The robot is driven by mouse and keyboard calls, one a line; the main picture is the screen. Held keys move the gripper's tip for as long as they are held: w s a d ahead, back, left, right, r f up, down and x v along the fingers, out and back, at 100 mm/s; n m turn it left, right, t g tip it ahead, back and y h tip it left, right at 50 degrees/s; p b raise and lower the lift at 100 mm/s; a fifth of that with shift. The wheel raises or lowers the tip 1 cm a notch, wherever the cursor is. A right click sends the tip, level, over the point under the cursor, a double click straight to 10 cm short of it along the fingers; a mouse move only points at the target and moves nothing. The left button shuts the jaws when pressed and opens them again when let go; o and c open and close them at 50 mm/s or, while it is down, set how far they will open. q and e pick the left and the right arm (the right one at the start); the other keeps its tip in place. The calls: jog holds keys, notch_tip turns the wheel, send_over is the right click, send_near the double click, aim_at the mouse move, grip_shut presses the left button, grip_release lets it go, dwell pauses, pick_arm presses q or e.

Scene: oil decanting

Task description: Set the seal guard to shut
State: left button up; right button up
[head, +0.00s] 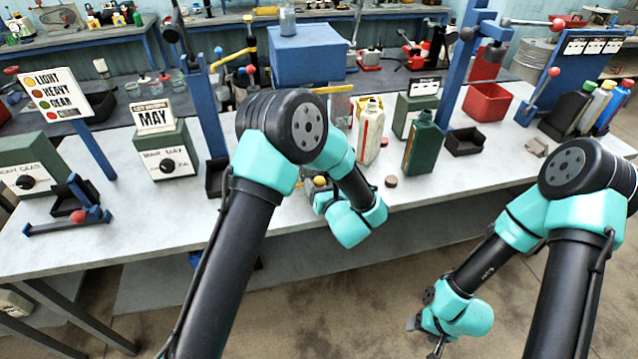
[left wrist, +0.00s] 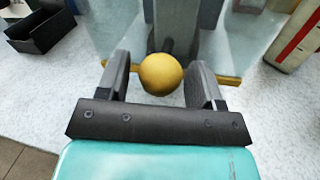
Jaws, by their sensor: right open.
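A yellow ball knob (left wrist: 161,74) sits on a dark stem in front of a grey post (left wrist: 180,20). A yellow bar (left wrist: 228,80) runs behind it, along the foot of what looks like a clear panel. I take this to be the seal guard; how far it is shut I cannot tell. The knob also shows in the head view (head: 320,181). My left gripper (left wrist: 160,85) is open, its fingers apart on either side of the knob. In the head view my left arm hides most of the station. My right gripper (head: 425,335) is open and empty, beyond the table's front edge.
A cream bottle (head: 370,135) and a green bottle (head: 422,145) stand right of the left gripper. A small brown cap (head: 391,181) lies before them. A blue post (head: 205,110) and dark tray stand left. The front table strip is mostly clear.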

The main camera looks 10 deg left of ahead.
pick_arm(q)
jog(key=shift+r, duration=0.1)
jog(key=v, duration=1.7)
jog(key=shift+s, duration=0.2)
